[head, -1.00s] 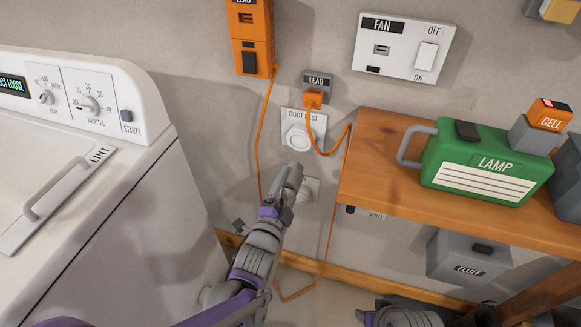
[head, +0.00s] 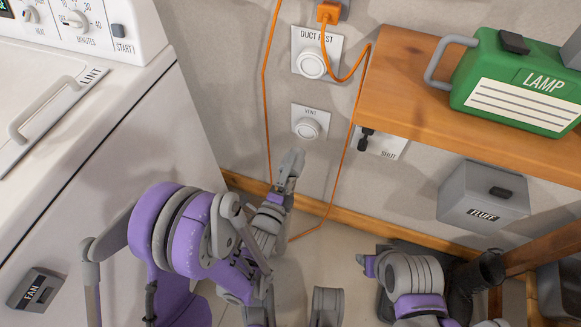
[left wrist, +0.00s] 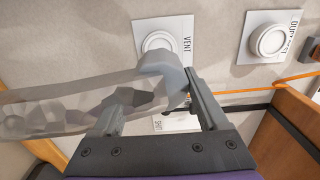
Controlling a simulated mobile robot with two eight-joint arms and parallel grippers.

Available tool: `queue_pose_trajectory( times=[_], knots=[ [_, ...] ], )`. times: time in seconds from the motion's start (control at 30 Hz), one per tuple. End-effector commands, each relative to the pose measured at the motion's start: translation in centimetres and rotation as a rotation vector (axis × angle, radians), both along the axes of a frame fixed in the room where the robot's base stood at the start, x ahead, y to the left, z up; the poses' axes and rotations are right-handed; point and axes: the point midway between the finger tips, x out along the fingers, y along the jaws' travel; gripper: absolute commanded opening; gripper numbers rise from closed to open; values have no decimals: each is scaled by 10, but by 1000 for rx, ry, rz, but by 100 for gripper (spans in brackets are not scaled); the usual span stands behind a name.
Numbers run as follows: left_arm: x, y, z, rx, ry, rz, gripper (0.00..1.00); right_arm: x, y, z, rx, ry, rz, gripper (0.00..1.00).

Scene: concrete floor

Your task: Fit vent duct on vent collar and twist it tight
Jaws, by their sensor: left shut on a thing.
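The vent collar (head: 308,127) is a round white ring on a wall plate marked VENT; it also shows at the top of the left wrist view (left wrist: 163,42). My left gripper (head: 289,166) is just below it in the head view. In the left wrist view the gripper (left wrist: 160,100) is shut on the grey, silvery vent duct (left wrist: 60,108), near its rounded cuff. The cuff overlaps the lower edge of the vent plate in the picture; whether they touch I cannot tell. My right gripper (head: 368,265) is low over the floor, its jaws unclear.
The duct rest (head: 312,64) is above the vent, with an orange cord (head: 266,90) hanging beside it. A wooden shelf (head: 410,90) with a green lamp (head: 520,80) juts out at right, above a fluff box (head: 484,196). The dryer (head: 110,130) stands at left.

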Motion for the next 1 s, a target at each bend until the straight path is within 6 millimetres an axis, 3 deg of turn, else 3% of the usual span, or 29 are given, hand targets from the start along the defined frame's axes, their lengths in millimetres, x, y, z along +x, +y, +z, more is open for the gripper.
queue_pose_trajectory(
  times=[0.6, 1.0],
  knots=[
    [46, -15, 0, -1, -1, 0, 10, -2, 0, 10, 0, 1, 0, 50],
    [54, -18, 0, -1, -1, 0, 10, -2, 0, 12, 0, 1, 0, 50]
  ],
)
